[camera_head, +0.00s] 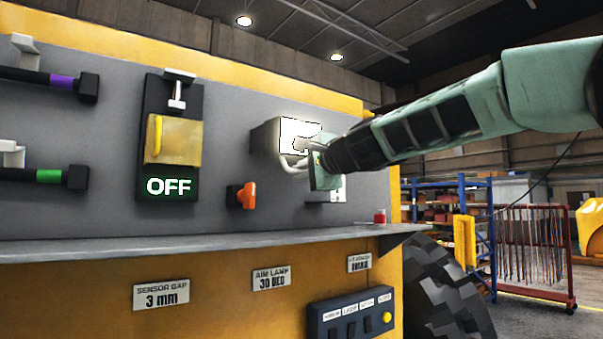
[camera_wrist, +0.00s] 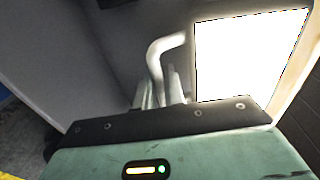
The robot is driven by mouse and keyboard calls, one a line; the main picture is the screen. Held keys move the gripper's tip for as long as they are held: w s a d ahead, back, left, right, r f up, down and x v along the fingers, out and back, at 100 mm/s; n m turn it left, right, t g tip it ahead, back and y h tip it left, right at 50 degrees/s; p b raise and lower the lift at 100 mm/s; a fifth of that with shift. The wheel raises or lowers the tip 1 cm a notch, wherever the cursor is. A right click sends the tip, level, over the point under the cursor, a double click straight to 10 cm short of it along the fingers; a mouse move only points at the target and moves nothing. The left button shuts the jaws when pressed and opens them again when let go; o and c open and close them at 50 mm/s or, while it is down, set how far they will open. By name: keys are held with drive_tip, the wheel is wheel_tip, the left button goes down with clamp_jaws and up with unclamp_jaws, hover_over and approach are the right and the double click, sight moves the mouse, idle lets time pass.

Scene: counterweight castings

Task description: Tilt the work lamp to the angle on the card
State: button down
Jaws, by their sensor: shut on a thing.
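The work lamp (camera_head: 268,138) is a grey box with a bright white face, mounted on the grey panel. Its lit face also fills the upper right of the wrist view (camera_wrist: 250,52). A pale bent handle (camera_head: 290,165) sticks out from the lamp; in the wrist view the handle (camera_wrist: 160,52) runs down between my fingers. My gripper (camera_head: 306,157) is shut on this handle, and its fingers (camera_wrist: 162,92) partly hide it. The card (camera_head: 271,279) below the shelf reads "AIM LAMP 30 DEG". The lamp's exact tilt cannot be read.
Left of the lamp are an orange knob (camera_head: 241,196) and a yellow cover (camera_head: 173,140) above a lit "OFF" sign. A narrow shelf (camera_head: 200,246) runs below, with a small red item (camera_head: 380,217) on it. A switch box (camera_head: 350,316) sits lower. The right side opens to the hall.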

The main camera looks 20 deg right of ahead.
drive_tip(key=b, duration=0.2)
drive_tip(key=f+b, duration=0.1)
drive_tip(key=shift+w+a+t+b, duration=0.1)
drive_tip(key=shift+w+t+b, duration=0.15)
drive_tip(key=shift+t+b, duration=0.15)
drive_tip(key=w+b, duration=0.1)
drive_tip(key=b, duration=0.2)
drive_tip(key=w+a+t+b, duration=0.1)
drive_tip(key=w+b, duration=0.1)
drive_tip(key=b, duration=0.2)
drive_tip(key=shift+w+f+t+y, duration=0.1)
drive_tip(key=shift+t+y, duration=0.2)
drive_tip(key=shift+y, duration=0.1)
drive_tip(key=c, duration=1.6)
unclamp_jaws()
drive_tip(key=shift+c, duration=0.2)
